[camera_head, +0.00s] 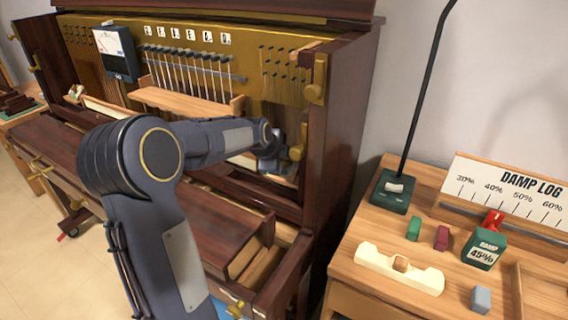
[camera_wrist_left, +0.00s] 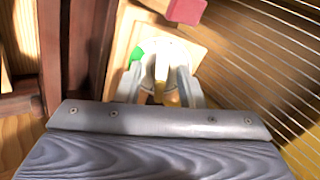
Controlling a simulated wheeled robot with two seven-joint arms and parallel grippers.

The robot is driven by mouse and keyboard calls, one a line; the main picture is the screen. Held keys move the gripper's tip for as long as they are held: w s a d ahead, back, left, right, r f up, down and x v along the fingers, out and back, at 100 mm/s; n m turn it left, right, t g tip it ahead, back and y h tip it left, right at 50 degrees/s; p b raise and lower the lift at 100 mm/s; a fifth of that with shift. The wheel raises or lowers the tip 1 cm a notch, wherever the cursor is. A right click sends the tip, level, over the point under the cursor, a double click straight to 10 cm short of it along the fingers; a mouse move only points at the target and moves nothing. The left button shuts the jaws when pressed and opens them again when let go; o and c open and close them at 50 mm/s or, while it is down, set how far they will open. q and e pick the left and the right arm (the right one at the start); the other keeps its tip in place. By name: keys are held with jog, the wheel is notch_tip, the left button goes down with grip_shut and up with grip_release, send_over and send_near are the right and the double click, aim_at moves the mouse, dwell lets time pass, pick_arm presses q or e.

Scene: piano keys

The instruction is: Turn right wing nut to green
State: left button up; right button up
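My left gripper (camera_head: 268,150) reaches into the right end of the open piano (camera_head: 335,120), below the brass panel. Small gaps seem to show between nut and fingers. The fingers hide part of the disc. My right gripper is not in view.
A red block (camera_wrist_left: 187,11) lies just beyond the disc, and strings (camera_wrist_left: 270,60) run along the right. A gauge (camera_head: 115,52) stands at the back left. A side table (camera_head: 350,300) holds a lamp base and small blocks.

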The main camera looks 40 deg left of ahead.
pick_arm(q)
jog(key=shift+s+r, duration=0.35)
jog(key=shift+r, duration=0.1)
dwell(0.3)
jog(key=shift+c, duration=0.2)
